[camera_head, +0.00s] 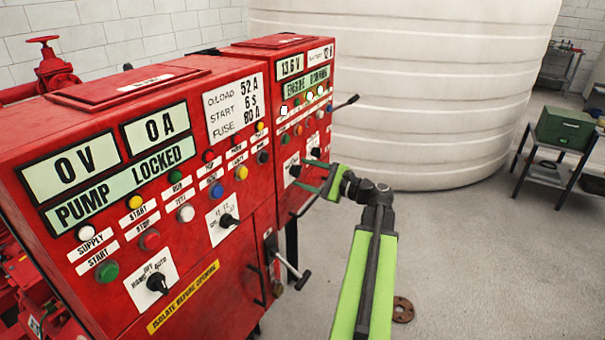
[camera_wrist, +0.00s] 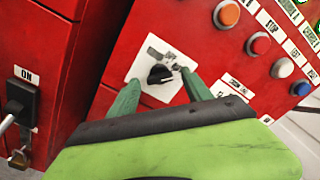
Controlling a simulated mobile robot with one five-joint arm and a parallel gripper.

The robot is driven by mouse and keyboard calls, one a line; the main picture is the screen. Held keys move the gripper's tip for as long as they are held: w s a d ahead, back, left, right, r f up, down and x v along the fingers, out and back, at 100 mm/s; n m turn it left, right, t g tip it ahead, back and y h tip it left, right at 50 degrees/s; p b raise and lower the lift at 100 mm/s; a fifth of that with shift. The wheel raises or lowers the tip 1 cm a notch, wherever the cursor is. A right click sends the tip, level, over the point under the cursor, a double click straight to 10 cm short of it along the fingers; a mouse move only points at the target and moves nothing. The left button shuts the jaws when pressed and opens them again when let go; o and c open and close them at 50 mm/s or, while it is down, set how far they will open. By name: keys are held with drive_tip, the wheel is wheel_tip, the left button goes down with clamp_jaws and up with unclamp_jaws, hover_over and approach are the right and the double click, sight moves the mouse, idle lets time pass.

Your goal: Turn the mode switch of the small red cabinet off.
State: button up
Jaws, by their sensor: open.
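The small red cabinet (camera_head: 300,75) stands behind the large one, and its front faces my arm. Its mode switch (camera_wrist: 160,75) is a black rotary knob on a white square plate (camera_wrist: 142,66), low on the front. The knob also shows in the head view (camera_head: 295,170). My gripper (camera_head: 305,175) is open at this switch. In the wrist view its two green fingers appear on either side of the knob, with space to each. I cannot tell whether the fingertips reach around it. The plate's lettering is too small to read, so the knob's setting is unclear.
The large red cabinet (camera_head: 85,255) stands at the left with its own black knobs and buttons. A lever handle (camera_head: 290,268) sticks out between the cabinets. Coloured buttons (camera_wrist: 261,46) lie right of the switch.

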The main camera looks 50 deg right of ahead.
drive_tip(key=shift+w+a, duration=0.15)
drive_tip(key=shift+w, duration=0.45)
drive_tip(key=shift+c, duration=0.2)
drive_tip(key=c, duration=1.2)
clamp_jaws()
